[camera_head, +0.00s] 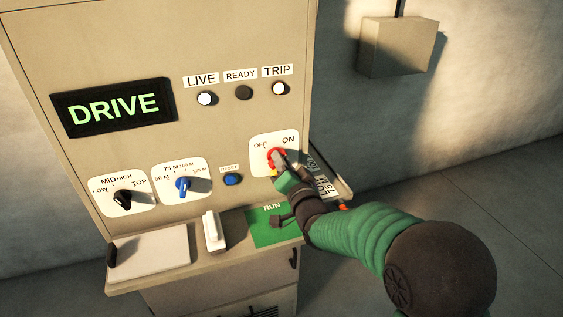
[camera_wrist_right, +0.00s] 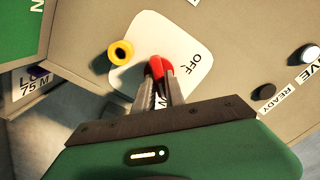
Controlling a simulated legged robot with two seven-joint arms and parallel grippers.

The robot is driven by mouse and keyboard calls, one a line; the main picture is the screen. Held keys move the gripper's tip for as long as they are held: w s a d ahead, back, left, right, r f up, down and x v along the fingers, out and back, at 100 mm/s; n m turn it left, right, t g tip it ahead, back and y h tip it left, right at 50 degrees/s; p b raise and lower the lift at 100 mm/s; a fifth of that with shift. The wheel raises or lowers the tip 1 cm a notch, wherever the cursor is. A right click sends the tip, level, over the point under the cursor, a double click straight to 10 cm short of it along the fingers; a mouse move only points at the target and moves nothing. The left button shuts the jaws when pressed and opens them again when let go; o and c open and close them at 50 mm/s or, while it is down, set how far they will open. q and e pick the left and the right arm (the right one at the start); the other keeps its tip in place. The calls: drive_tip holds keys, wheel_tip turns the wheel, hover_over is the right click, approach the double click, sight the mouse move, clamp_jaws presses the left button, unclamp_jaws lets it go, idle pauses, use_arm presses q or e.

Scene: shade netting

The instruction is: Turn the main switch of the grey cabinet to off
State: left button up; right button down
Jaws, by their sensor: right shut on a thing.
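The grey cabinet (camera_head: 230,45) stands in front of me with a sloped panel. Its main switch has a red handle (camera_head: 275,155) on a white plate (camera_head: 258,141) marked OFF and ON. My right gripper (camera_head: 279,163) is at this switch, shut on the red handle. In the right wrist view the fingers (camera_wrist_right: 157,80) pinch the red handle (camera_wrist_right: 159,66), with the OFF label to its right and the ON label mostly hidden behind the fingers. Which mark the handle points at is hard to tell. A yellow ring (camera_wrist_right: 120,52) sits on the plate beside the handle. My left gripper is out of view.
The panel has a lit DRIVE display (camera_head: 114,107), LIVE (camera_head: 206,98) and TRIP (camera_head: 280,88) lamps looking white, and a dark READY lamp (camera_head: 243,92). A black knob (camera_head: 123,198), blue knob (camera_head: 183,185) and blue button (camera_head: 233,179) lie left of the switch. A ledge juts out below.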

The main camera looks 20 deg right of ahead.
drive_tip(key=shift+f, duration=0.3)
drive_tip(key=shift+a+f+n+b, duration=0.1)
drive_tip(key=shift+a+n+b, duration=0.05)
drive_tip(key=shift+n+b, duration=2.5)
drive_tip(key=shift+a+f+n+b, duration=0.15)
drive_tip(key=shift+n+b, duration=1.75)
drive_tip(key=shift+n, duration=1.45)
drive_tip(key=shift+a+r+n+b, duration=0.1)
drive_tip(key=shift+a+n+b, duration=0.05)
drive_tip(key=shift+n+b, duration=2.5)
drive_tip(key=shift+n+p, duration=0.35)
drive_tip(key=shift+n, duration=0.1)
drive_tip(key=c, duration=1.6)
unclamp_jaws()
drive_tip(key=shift+s, duration=0.1)
drive_tip(key=shift+o, duration=1)
drive_tip(key=shift+r, duration=0.2)
